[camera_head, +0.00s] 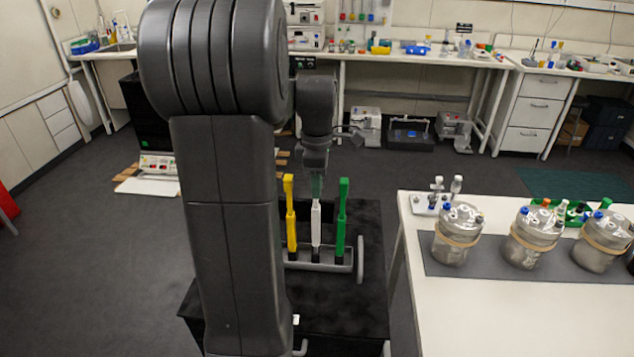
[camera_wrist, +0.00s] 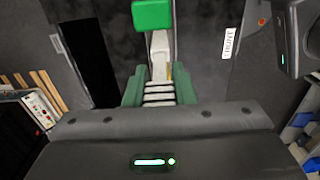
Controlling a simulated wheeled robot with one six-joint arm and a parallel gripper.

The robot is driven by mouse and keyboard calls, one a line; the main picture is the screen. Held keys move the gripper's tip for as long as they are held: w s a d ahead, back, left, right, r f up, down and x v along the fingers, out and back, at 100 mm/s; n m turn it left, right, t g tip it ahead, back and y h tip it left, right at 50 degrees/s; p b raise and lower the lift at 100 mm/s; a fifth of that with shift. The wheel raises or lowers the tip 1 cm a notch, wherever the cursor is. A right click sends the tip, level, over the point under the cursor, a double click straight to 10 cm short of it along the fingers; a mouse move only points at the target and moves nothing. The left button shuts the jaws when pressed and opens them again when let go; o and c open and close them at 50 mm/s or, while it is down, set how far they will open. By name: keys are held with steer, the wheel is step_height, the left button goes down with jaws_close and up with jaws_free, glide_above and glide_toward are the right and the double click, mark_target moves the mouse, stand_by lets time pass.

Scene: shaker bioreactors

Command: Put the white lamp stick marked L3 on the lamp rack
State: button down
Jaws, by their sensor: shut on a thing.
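The white lamp stick (camera_head: 316,225) stands upright between a yellow stick (camera_head: 290,218) and a green stick (camera_head: 342,218). Its lower end is at the lamp rack (camera_head: 338,266), in the middle place; I cannot tell whether it is fully seated. My gripper (camera_head: 317,184) is shut on its upper end from above. In the wrist view the green finger pads of my gripper (camera_wrist: 159,88) close around the white stick (camera_wrist: 160,46), and the green stick's top (camera_wrist: 152,14) lies just beyond. The L3 mark is not readable.
The rack is on a black surface (camera_head: 345,315) in front of me. To the right, a white table (camera_head: 500,315) holds several silver vessels (camera_head: 457,235) on a grey mat. Benches with lab equipment line the back wall. Open floor lies to the left.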

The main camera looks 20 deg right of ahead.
steer(key=shift+f+b, duration=0.65)
steer(key=shift+f, duration=0.85)
stand_by(1.6)
steer(key=c, duration=1.1)
jaws_free()
step_height(320, 180, up, 14)
steer(key=shift+f+b, duration=0.1)
steer(key=shift+b, duration=0.25)
glide_above(316, 214)
steer(key=w, duration=0.1)
steer(key=f, duration=1.3)
steer(key=shift+d+f+p, duration=0.3)
steer(key=shift+f+p, duration=0.05)
steer(key=shift+p, duration=0.05)
steer(key=shift+r, duration=0.1)
